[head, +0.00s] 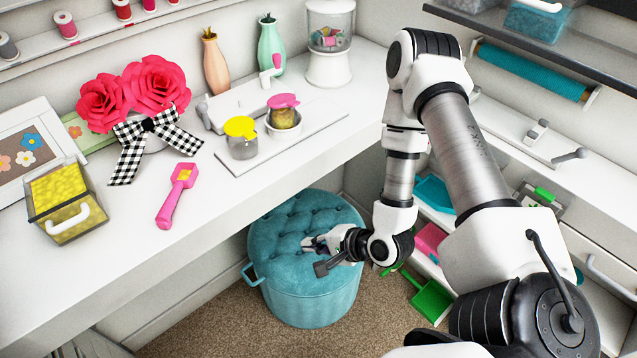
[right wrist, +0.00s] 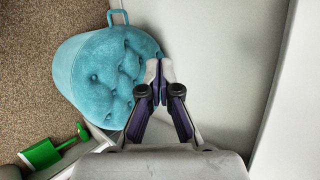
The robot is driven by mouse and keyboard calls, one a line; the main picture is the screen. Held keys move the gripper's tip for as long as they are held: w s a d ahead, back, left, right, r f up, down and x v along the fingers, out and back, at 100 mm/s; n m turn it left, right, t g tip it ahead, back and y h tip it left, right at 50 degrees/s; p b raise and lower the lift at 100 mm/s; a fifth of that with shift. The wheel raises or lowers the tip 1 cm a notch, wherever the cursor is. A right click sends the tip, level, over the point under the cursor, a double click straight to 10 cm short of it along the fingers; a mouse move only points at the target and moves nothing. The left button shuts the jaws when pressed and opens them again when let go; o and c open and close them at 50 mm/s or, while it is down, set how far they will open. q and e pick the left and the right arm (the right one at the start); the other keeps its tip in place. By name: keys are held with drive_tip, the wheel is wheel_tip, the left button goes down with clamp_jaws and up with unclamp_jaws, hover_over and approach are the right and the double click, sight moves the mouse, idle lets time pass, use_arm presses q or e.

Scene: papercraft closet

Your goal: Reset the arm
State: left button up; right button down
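My right arm (head: 398,175) comes in from the right in the head view and bends down beside the counter. My right gripper (head: 316,246) is over the teal tufted ottoman (head: 305,295) on the floor, in front of the counter edge. In the right wrist view, the gripper's fingertips (right wrist: 159,70) are together with nothing between them. The ottoman (right wrist: 105,75) lies beyond and left of them in that view. I cannot tell the exact height of the gripper above the ottoman. My left arm and gripper are not in view.
The white counter (head: 110,265) holds a pink tool (head: 177,195), two lidded jars, red paper flowers (head: 158,85) and a clear bin of yellow bits (head: 60,190). Right shelves stand close to my arm. A green dustpan (head: 432,300) is near the ottoman.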

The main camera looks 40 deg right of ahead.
drive_tip(key=s+a+f+n+g+h, duration=0.1)
drive_tip(key=s+f+n+g, duration=0.2)
drive_tip(key=s+f+n, duration=0.1)
drive_tip(key=shift+f+n+b, duration=0.35)
drive_tip(key=shift+f+n, duration=0.25)
drive_tip(key=shift+a, duration=0.1)
